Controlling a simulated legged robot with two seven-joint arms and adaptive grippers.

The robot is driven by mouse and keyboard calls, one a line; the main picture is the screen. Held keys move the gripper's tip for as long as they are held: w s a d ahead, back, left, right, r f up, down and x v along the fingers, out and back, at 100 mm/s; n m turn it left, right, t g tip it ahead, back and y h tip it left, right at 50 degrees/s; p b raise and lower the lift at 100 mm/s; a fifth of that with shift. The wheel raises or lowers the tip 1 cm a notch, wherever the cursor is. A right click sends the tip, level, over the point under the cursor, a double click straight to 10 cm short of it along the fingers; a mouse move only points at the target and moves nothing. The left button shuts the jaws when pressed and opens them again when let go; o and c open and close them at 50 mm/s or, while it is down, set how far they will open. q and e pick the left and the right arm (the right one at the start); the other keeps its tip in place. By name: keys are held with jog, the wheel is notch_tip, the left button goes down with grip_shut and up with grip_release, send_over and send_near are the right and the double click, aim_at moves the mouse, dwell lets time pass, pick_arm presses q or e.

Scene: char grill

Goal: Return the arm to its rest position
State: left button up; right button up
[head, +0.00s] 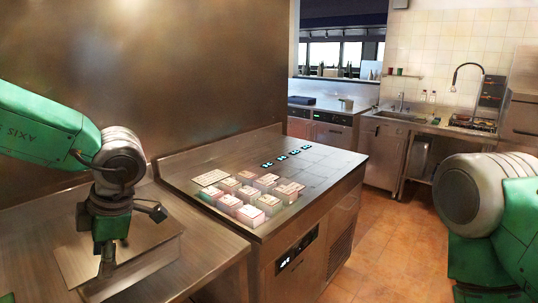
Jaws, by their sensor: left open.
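My left arm comes in from the left, green with a grey joint. Its gripper (106,266) points down, open, over a flat brown board-like thing (150,236) on the left metal counter. I see nothing between its fingers. I cannot tell whether the fingertips touch the board. My right arm (474,196) shows at the right edge as a grey joint and green links. Its gripper is out of the picture.
Several small pale-topped boxes (250,215) stand grouped on the middle counter (335,163), with small lit displays (281,157) behind them. A metal wall (200,75) rises behind. A sink (400,117) stands farther back. Tiled floor is free at right.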

pick_arm(q)
jog(key=s+a+f+m+t+b, duration=0.1)
jog(key=f+m+t+b, duration=0.3)
jog(key=f, duration=0.6)
jog(key=s+f+m+y+b, duration=0.15)
jog(key=f+m, duration=0.35)
jog(key=f, duration=0.5)
jog(key=s+a+f+m+t+b, duration=0.1)
jog(key=f+m+b, duration=0.3)
jog(key=f, duration=0.5)
jog(key=s+d+f+m+g+h+b, duration=0.2)
jog(key=s+f+m, duration=0.4)
jog(key=s, duration=0.5)
jog(key=s+d+f+m+g+h+b, duration=0.1)
jog(key=s+f+m+g+h+b, duration=0.1)
jog(key=s+f+m, duration=0.5)
jog(key=s+f+h, duration=0.1)
jog(key=s+f, duration=0.2)
jog(key=s, duration=0.1)
jog(key=shift+s+d+f+h+b, duration=0.35)
jog(key=shift+s+d+f+b, duration=0.05)
